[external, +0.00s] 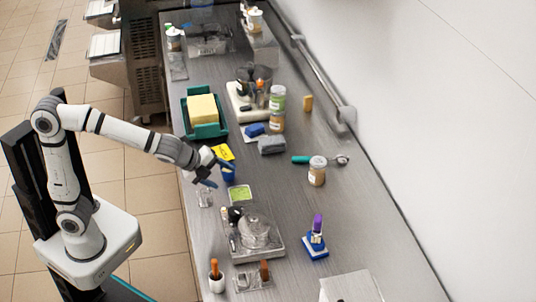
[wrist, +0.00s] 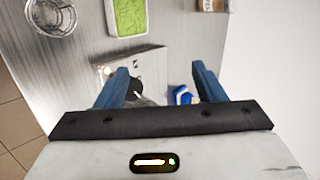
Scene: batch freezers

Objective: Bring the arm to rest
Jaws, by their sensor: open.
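My gripper (external: 221,174) is at the end of my outstretched arm, over the left edge of the steel counter in the external view. Its two blue fingers are apart, and nothing is held between them. In the wrist view my gripper (wrist: 160,88) also shows open, with a scale-like steel device partly hidden behind its fingers.
A green-screened item (external: 240,194) and a steel device with a round pan (external: 256,236) sit in front of the gripper. A green tray (external: 208,131) with a yellow block stands behind. A jar (external: 317,172) is to the right. Open floor (external: 140,195) lies left of the counter.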

